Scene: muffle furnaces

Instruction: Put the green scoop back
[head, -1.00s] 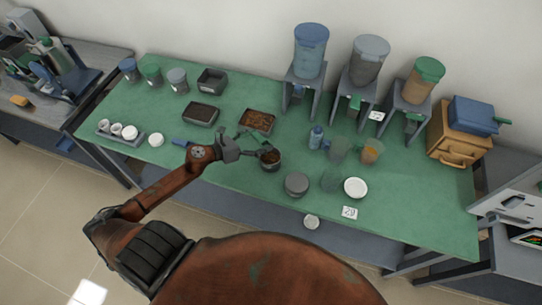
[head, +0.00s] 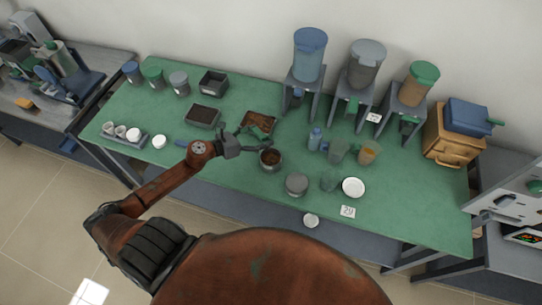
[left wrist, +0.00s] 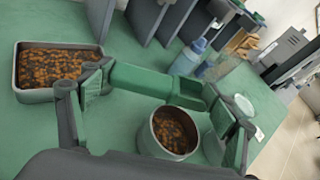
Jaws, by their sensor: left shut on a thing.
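The green scoop (left wrist: 140,81) lies between the fingers of my left gripper (left wrist: 158,105) in the left wrist view, and the gripper is shut on it. Its handle is toward the left finger and its bowl toward the right finger. In the head view my left gripper (head: 250,143) is over the green table, between a tray of brown granules (head: 259,122) and a round grey pot (head: 271,160) with brown contents. The pot (left wrist: 170,132) and the granule tray (left wrist: 58,68) also show in the left wrist view. My right gripper is not in view.
Three bins on grey stands (head: 310,50) line the back right. A blue bottle (head: 315,138), clear cups (head: 338,151), a white dish (head: 353,187) and a grey lidded jar (head: 297,184) stand right of the gripper. Another tray (head: 203,115) lies left.

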